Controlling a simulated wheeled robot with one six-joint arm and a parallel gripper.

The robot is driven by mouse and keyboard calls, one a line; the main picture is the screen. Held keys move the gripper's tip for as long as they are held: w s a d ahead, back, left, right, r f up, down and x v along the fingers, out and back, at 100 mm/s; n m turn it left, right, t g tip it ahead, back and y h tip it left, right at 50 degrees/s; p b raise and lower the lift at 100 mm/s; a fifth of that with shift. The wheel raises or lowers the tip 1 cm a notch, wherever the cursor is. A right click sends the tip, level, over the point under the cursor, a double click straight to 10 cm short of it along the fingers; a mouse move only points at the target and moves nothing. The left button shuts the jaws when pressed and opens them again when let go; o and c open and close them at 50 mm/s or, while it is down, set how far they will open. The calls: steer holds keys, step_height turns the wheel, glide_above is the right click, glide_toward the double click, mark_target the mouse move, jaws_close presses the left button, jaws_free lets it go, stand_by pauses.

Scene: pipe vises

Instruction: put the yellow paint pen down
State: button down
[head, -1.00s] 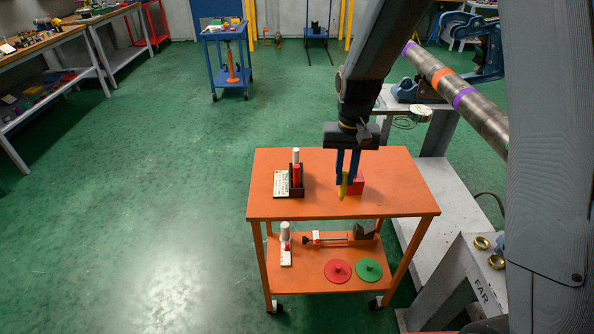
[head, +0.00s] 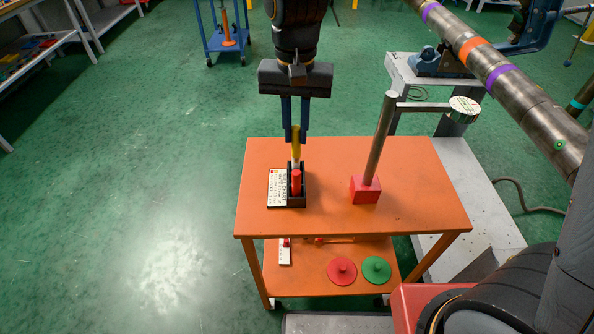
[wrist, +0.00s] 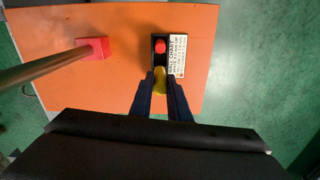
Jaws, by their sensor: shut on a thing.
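The yellow paint pen (head: 296,143) is upright between the blue fingers of my gripper (head: 296,137), which is shut on it. It also shows in the wrist view (wrist: 160,80), at the fingertips. Below and around its lower end is a black holder (head: 300,198) on the orange cart, with a red-topped pen (head: 296,182) in the near part. In the wrist view the yellow pen is over or in the holder's end nearer my gripper; I cannot tell if it touches. A pale piece shows just under the yellow; the pen's tip is hidden.
A white label plate (head: 277,188) lies beside the holder. A red block (head: 365,190) with a tall grey post stands to the right on the cart top (head: 330,222). Red and green discs (head: 342,271) lie on the lower shelf. A large pipe (head: 500,75) runs at upper right.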

mark_target(296, 156)
step_height(296, 156, down, 9)
steer(key=shift+p, duration=0.65)
steer(key=shift+f, duration=0.15)
steer(key=c, duration=1.7)
jaws_free()
steer(key=shift+o, duration=0.2)
step_height(296, 156, up, 12)
steer(key=shift+r+b, duration=0.15)
steer(key=shift+b, duration=0.8)
